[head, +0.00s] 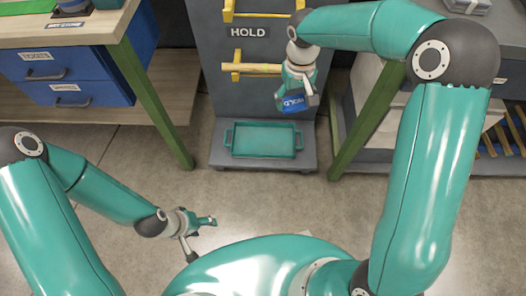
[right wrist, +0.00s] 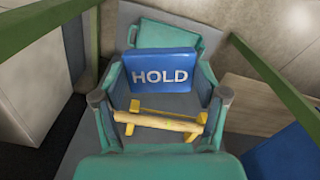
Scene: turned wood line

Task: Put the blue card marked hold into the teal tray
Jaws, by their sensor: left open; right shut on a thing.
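The blue card marked HOLD (head: 293,103) is between the fingers of my right gripper (head: 297,99), which is shut on it above the base of the grey stand. In the right wrist view the card (right wrist: 160,74) faces the camera, with a finger of my right gripper (right wrist: 159,95) on each side. The teal tray (head: 264,140) lies on the stand's base, below and a little left of the card. In the right wrist view the tray (right wrist: 166,30) is partly hidden behind the card. My left gripper (head: 203,221) is open and empty over the floor, well away from the tray.
The grey stand (head: 232,100) has a HOLD sign and yellow brackets (head: 233,73), one bearing a wooden piece (head: 257,69). Green table legs (head: 155,100) stand at both sides. Blue drawers (head: 60,93) are at the left. The floor in front is mostly clear.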

